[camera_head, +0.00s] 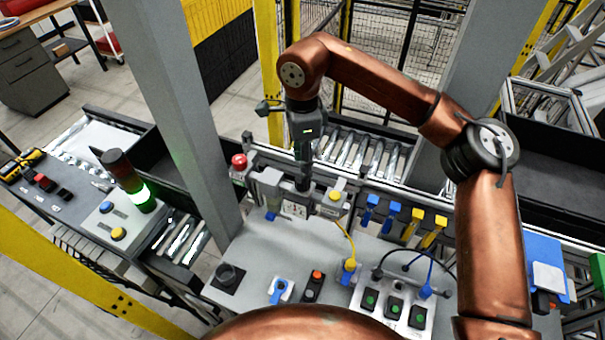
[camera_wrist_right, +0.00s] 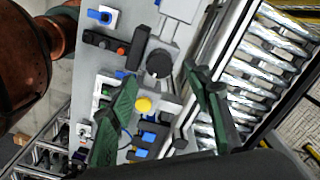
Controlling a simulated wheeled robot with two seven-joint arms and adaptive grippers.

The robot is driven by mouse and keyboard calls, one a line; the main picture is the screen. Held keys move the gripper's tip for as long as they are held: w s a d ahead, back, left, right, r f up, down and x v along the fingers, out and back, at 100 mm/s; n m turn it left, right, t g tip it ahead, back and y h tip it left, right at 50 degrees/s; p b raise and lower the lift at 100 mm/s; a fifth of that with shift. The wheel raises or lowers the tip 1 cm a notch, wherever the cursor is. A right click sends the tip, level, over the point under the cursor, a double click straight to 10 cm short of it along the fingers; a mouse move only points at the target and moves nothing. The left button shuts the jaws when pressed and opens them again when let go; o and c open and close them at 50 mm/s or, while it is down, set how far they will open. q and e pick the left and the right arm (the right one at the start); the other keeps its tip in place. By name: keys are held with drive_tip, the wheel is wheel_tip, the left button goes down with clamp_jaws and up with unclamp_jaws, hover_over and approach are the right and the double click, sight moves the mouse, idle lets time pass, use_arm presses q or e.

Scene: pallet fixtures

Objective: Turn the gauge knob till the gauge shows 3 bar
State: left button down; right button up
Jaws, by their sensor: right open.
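My right gripper (camera_head: 303,184) points straight down over the grey gauge fixture at the back of the panel. In the right wrist view its two green fingers (camera_wrist_right: 160,74) are open and spread. The dark round gauge knob (camera_wrist_right: 159,63) shows between the fingertips; I cannot tell whether they touch it. In the head view the gripper mostly hides the knob. The gauge face (camera_head: 295,210) is a small white dial on the front of the fixture, and its reading is too small to make out. My left gripper is not in view.
A yellow button (camera_head: 335,195) sits just right of the gauge, and a red button (camera_head: 239,161) to its left. Blue and yellow plugs (camera_head: 390,216) hang to the right. A grey post (camera_head: 190,110) rises at left.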

wheel_tip(320, 180, up, 6)
idle(0.6)
